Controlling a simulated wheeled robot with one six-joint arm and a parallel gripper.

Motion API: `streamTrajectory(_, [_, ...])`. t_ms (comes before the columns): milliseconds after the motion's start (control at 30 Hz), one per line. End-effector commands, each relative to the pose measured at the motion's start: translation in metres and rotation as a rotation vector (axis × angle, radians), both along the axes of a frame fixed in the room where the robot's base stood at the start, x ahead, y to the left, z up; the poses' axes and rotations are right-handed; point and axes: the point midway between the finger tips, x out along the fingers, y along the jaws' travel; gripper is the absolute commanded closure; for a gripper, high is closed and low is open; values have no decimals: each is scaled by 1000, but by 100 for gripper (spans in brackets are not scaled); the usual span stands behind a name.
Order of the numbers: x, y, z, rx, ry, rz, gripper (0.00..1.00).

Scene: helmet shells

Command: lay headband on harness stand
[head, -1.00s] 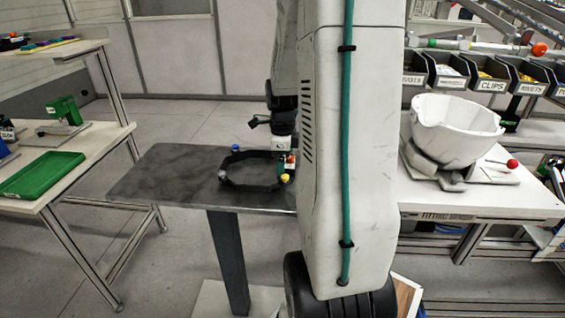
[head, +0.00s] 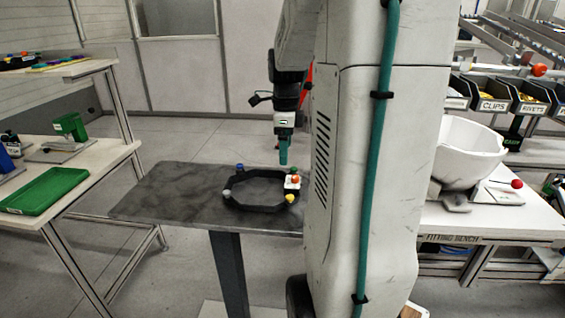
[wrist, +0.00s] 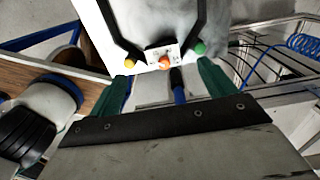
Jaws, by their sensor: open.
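The headband (head: 258,206) is a dark, many-sided ring with coloured knobs and a white block at its right side. It lies flat on a dark grey table-like stand (head: 165,200), which I take for the harness stand. My gripper (head: 283,158) hangs above the ring's back right part, fingers down, apart from it. In the wrist view the green fingertips (wrist: 164,85) are spread wide and empty. There the headband (wrist: 121,38) lies beyond the fingertips, with its yellow, orange and green knobs facing my gripper.
A bench with a green tray (head: 42,190) stands at the left. A white helmet shell (head: 468,152) sits on the fitting bench at the right, below labelled parts bins (head: 495,97). The stand's left part is bare. My arm hides its right end.

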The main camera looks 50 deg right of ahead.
Motion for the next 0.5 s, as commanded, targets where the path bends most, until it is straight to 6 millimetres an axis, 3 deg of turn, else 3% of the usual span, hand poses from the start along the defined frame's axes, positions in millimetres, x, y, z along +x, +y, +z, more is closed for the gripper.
streamTrajectory(67, [2, 11, 8, -5, -4, 63, 17])
streamTrajectory(167, [4, 49, 21, -13, -13, 286, 17])
streamTrajectory(333, [-14, 154, 45, -46, -32, 990, 17])
streamTrajectory(500, [-61, 242, 50, -88, -42, 1751, 17])
